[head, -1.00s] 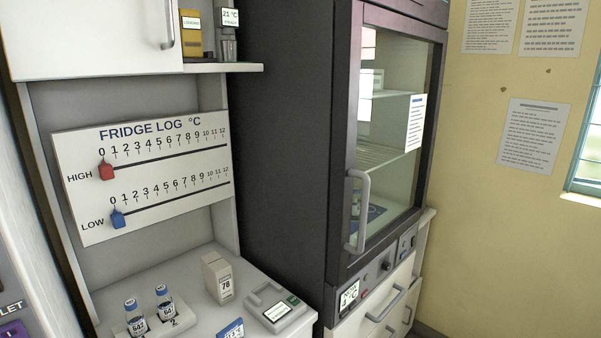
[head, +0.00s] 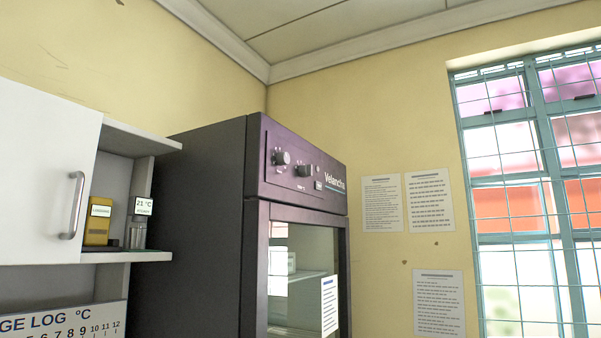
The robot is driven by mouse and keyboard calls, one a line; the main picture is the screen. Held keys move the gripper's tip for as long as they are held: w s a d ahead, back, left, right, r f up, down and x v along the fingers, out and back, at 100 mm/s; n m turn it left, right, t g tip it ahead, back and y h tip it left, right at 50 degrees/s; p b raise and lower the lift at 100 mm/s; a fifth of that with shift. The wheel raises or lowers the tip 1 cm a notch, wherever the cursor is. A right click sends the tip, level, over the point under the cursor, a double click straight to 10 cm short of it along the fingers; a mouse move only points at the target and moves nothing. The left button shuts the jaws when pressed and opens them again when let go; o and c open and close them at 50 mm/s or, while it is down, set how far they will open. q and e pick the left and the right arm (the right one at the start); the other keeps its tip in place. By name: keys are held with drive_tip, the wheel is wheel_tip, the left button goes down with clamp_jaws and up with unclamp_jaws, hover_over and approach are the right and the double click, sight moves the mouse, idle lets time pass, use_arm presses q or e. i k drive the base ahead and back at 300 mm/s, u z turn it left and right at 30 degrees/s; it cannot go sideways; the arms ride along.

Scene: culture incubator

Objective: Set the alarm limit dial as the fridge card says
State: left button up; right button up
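The dark fridge (head: 200,225) stands in the middle of the head view. Its upper front panel (head: 300,168) carries two dark-grey knobs, a left knob (head: 282,158) and a right knob (head: 305,171), with marks too small to read. A white printed card (head: 329,305) hangs on the glass door (head: 290,265); its text is too small to read. Neither of my grippers is in view.
The fridge log board (head: 65,325) shows only its upper part at bottom left. A white wall cupboard (head: 35,170) and a shelf with a yellow device (head: 99,220) and a 21 °C display (head: 143,206) stand left of the fridge. Notices (head: 382,204) hang on the right wall beside a barred window (head: 530,190).

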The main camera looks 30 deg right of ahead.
sight(283, 159)
drive_tip(key=z, duration=0.75)
drive_tip(key=i, duration=0.3)
